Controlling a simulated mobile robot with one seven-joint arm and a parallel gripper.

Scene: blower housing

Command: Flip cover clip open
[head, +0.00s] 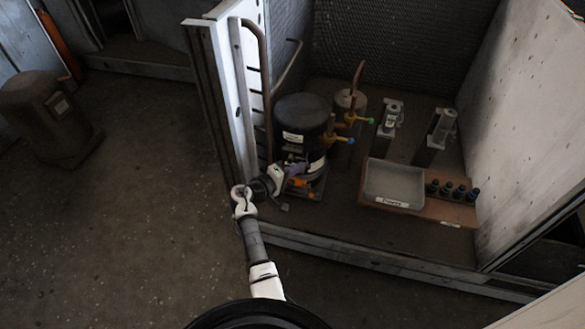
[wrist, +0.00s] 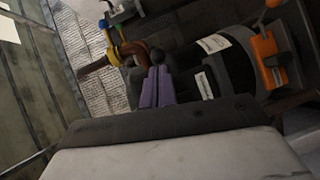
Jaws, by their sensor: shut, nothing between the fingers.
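A black compressor (head: 302,125) with white labels stands inside the open housing. An orange part (head: 299,182), which looks like the cover clip, sits low on its front side. In the wrist view this orange part (wrist: 268,58) is at the right, on the end of the dark compressor body (wrist: 240,70). Whether it is open or closed is unclear. My gripper (head: 303,168) has purple fingers and is close to the compressor's front, just above the orange part in the picture. In the wrist view the fingers (wrist: 157,82) are together and empty, left of the orange part and apart from it.
A copper pipe (head: 264,80) and white slotted panel (head: 255,75) stand left of the compressor. Yellow valves with green (head: 352,117) and blue tips are at its right. A grey tray (head: 394,183) and several dark bottles (head: 452,190) stand farther right. Open floor lies in front.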

